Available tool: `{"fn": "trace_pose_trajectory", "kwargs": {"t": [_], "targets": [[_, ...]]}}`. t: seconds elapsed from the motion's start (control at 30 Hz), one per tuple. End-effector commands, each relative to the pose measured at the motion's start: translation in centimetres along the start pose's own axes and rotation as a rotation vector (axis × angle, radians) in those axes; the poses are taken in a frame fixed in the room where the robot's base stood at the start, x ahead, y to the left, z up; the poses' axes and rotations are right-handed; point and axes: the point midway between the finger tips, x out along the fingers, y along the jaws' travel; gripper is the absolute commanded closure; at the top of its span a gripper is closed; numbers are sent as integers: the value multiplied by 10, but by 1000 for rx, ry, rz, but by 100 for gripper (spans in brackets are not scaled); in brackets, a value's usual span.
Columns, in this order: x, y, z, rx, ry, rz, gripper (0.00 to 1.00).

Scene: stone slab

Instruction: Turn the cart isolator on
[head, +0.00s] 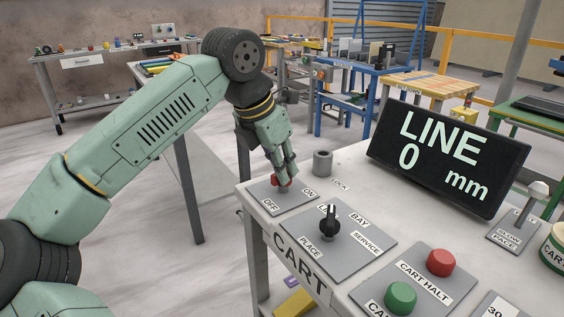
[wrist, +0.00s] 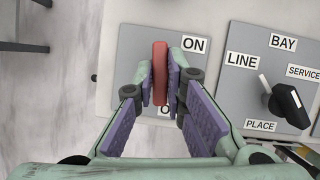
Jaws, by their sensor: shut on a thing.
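The cart isolator is a red handle (wrist: 160,72) on a grey plate (head: 268,198) with ON and OFF labels, at the left corner of the cart panel (head: 345,165). My gripper (head: 283,180) reaches down to it from above. In the wrist view my gripper (wrist: 161,88) has its two purple-padded fingers shut on the red handle, one on each side. The handle lies along the line between the fingers, its long side up and down in the picture. The ON label (wrist: 194,45) is right of its upper end. The OFF label (wrist: 165,110) is partly hidden below it.
A black selector knob (head: 330,222) with LINE, BAY, PLACE and SERVICE labels is close to the right. A grey cylinder (head: 322,163) marked LOCK stands behind. Red (head: 440,262) and green (head: 401,297) buttons are nearer the front. A display (head: 448,158) reads LINE 0 mm.

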Motion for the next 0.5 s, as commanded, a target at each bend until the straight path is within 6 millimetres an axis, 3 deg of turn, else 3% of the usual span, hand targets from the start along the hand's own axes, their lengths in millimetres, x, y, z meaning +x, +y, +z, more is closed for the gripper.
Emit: {"fn": "trace_pose_trajectory", "kwargs": {"t": [0.5], "targets": [[-1, 1, 0, 149, 0, -60, 100]]}}
